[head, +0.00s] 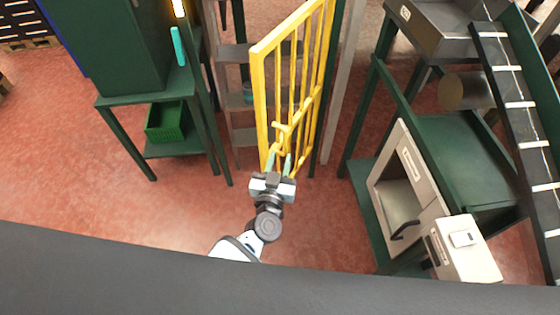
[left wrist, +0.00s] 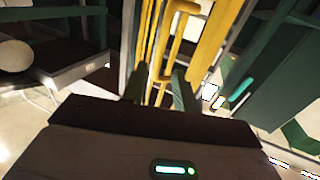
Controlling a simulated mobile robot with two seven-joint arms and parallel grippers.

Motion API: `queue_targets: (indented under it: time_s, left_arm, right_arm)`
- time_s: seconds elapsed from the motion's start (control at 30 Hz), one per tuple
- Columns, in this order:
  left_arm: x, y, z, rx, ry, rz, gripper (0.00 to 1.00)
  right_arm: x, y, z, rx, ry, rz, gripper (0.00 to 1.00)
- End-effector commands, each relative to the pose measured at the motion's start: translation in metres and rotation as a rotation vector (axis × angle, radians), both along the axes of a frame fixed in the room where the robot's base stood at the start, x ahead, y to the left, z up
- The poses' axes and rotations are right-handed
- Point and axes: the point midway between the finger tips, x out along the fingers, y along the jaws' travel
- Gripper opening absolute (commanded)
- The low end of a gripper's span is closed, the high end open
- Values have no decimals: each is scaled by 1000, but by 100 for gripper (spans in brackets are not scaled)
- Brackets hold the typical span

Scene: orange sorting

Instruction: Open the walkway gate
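The yellow barred walkway gate (head: 258,95) stands upright in the middle of the head view. It is at an angle, with a gap between its near left edge and the post at left. A yellow handle (head: 281,128) sticks out low on the gate's near side. My left gripper (head: 279,162) is at the handle's lower part, its two green fingers apart on either side of it. In the left wrist view the fingers (left wrist: 158,88) are also spread, with yellow bars (left wrist: 148,40) showing between and beyond them. Contact is unclear. My right gripper is out of view.
Grey steps (head: 236,100) show in the gap left of the gate. A green stand with a green crate (head: 166,122) is at left. A green machine frame with a grey door panel (head: 420,170) and a conveyor (head: 515,90) stand at right. Red floor in front is clear.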

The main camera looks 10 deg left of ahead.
Motion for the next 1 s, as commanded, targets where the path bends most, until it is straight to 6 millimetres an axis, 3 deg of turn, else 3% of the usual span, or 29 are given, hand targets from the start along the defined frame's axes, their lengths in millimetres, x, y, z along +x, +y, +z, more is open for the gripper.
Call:
queue_targets:
  time_s: [0.1,0.27,0.33,0.5,0.67,0.83,1.0]
  left_arm:
    - [0,0,0,0,1,0,29]
    - [0,7,-13,-35,26,-4,8]
    - [-1,18,-32,-98,65,-12,0]
    - [-2,59,-85,-367,192,-45,0]
    - [-1,97,-113,-659,287,-90,0]
    - [-1,134,-119,-955,366,-163,0]
    - [-5,165,-106,-1226,443,-273,0]
  right_arm:
    - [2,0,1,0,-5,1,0]
    - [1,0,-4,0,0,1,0]
    - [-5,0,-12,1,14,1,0]
    - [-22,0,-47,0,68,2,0]
    - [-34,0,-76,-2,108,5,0]
    - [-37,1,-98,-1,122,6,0]
    - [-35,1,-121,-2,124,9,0]
